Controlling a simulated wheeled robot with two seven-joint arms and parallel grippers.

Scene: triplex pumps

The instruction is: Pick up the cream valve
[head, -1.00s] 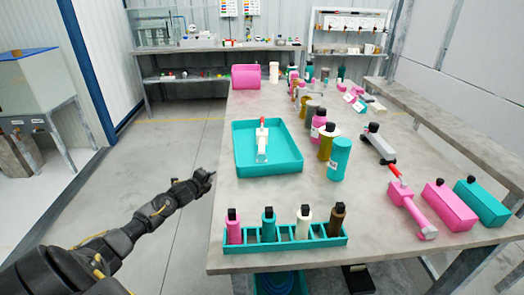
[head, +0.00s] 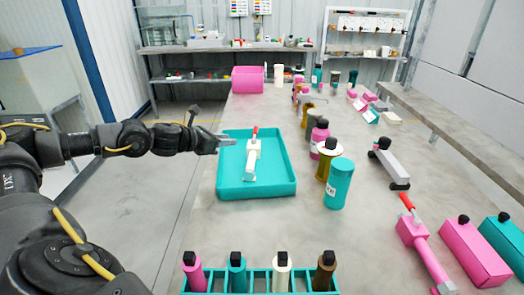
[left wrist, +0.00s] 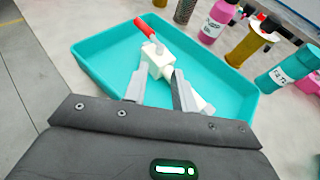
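The cream valve (head: 252,158) with a red handle lies in the teal tray (head: 232,191) on the table. In the left wrist view the cream valve (left wrist: 157,62) lies ahead of my left gripper (left wrist: 159,80), its red handle pointing up and left. My left gripper (head: 229,140) is at the left rim of the tray in the head view. Its two fingers are apart, with nothing held between them. Part of the valve's lower end is hidden behind the right finger in the wrist view. My right gripper is not in view.
A teal rack (head: 257,278) with several capped bottles stands at the near table edge. A teal bottle (head: 339,184) and other bottles stand right of the tray. A pink valve (head: 423,245) and pink box (head: 474,249) lie at right.

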